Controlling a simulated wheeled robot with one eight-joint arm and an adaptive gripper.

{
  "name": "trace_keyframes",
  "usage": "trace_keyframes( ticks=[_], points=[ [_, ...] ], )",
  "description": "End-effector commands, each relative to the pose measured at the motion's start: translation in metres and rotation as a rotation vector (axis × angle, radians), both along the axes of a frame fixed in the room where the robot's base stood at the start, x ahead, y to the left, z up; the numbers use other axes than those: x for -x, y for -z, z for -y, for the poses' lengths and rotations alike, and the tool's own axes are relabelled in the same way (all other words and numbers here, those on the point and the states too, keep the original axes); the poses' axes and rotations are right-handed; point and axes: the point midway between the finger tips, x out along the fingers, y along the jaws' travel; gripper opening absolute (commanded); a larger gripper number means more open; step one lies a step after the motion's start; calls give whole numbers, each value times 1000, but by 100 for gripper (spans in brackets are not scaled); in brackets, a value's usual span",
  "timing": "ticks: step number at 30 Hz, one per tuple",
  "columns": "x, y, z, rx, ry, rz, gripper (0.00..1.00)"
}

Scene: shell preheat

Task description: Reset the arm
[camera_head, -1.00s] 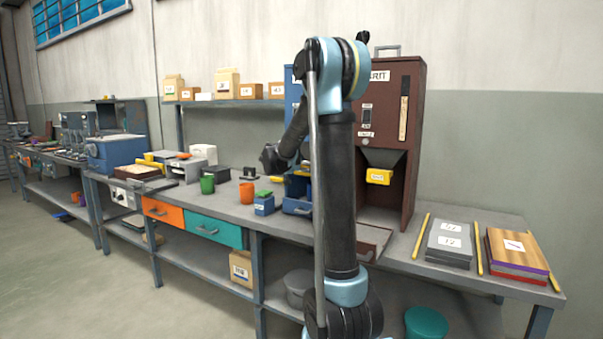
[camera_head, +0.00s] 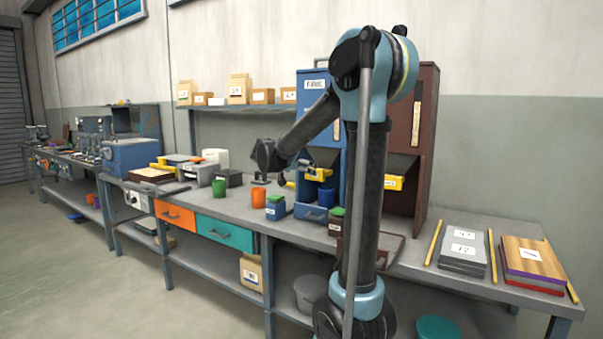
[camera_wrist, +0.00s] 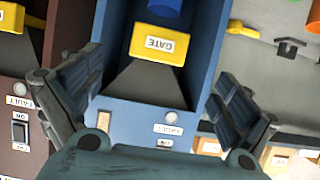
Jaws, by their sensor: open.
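My gripper (camera_wrist: 157,75) is open and empty in the wrist view, with its two fingers spread wide. Behind the gap stands the blue dispenser (camera_wrist: 140,113) with a yellow gate (camera_wrist: 159,44) marked GATE. In the head view my arm rises in front of the bench and bends at the top. Its forearm slopes down left to a dark wrist beside the blue dispenser (camera_head: 308,112). The fingers are too small there to make out clearly. A blue cup (camera_head: 326,196) stands in the dispenser, below its gate.
A brown dispenser (camera_head: 424,130) stands right of the blue one. Left on the bench (camera_head: 405,262) are an orange cup (camera_head: 258,197), a green cup (camera_head: 219,187) and a blue box (camera_head: 275,212). Grey plates (camera_head: 462,262) and boards (camera_head: 533,277) lie at the right end.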

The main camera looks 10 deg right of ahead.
Motion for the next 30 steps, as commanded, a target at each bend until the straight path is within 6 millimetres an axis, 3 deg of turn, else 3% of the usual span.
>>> trace_keyframes(
  ticks=[7, 11, 21, 30],
  points=[
    [3, 1, 2, -1, -3, -9, 97],
    [20, 8, 14, -10, -19, -68, 97],
    [112, 50, 49, -71, -166, -336, 97],
    [193, 88, 53, -137, -360, -488, 97]
  ],
)
